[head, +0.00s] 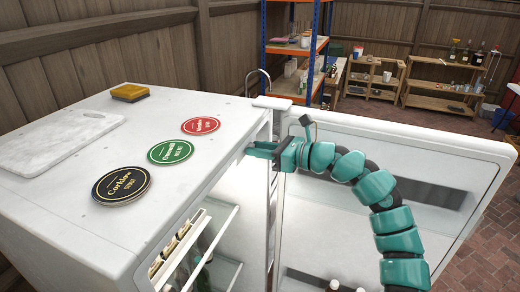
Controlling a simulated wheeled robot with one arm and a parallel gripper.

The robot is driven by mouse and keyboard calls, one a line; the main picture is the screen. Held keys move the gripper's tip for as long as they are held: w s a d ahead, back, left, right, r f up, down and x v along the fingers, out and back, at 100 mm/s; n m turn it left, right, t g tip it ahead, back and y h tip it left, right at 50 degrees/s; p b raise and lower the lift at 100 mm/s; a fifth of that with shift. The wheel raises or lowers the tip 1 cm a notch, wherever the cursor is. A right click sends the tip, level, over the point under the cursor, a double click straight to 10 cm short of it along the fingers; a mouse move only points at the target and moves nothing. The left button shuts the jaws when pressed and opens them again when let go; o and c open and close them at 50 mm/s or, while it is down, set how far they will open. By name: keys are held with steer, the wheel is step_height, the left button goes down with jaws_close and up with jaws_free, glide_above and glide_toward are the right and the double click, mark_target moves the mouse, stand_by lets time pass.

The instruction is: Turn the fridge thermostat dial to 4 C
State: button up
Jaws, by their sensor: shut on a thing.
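The white fridge (100,216) stands at the left with its door (450,172) swung open to the right. My teal gripper (260,149) reaches from the right into the upper part of the opening, just below the top's front edge. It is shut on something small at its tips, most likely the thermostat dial. The dial and its markings cannot be made out here, so its setting cannot be read.
Bottles stand on a fridge shelf (220,232) and low in the door. Shelving (297,50) stands behind.

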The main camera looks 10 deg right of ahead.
steer(key=o, duration=0.7)
steer(key=shift+d, duration=0.1)
steer(key=r+b, duration=0.2)
steer(key=b, duration=0.6)
glide_above(320, 183)
steer(key=shift+f, duration=0.2)
steer(key=shift+s+d+r, duration=0.1)
steer(key=shift+s+d, duration=0.3)
steer(key=shift+d, duration=0.05)
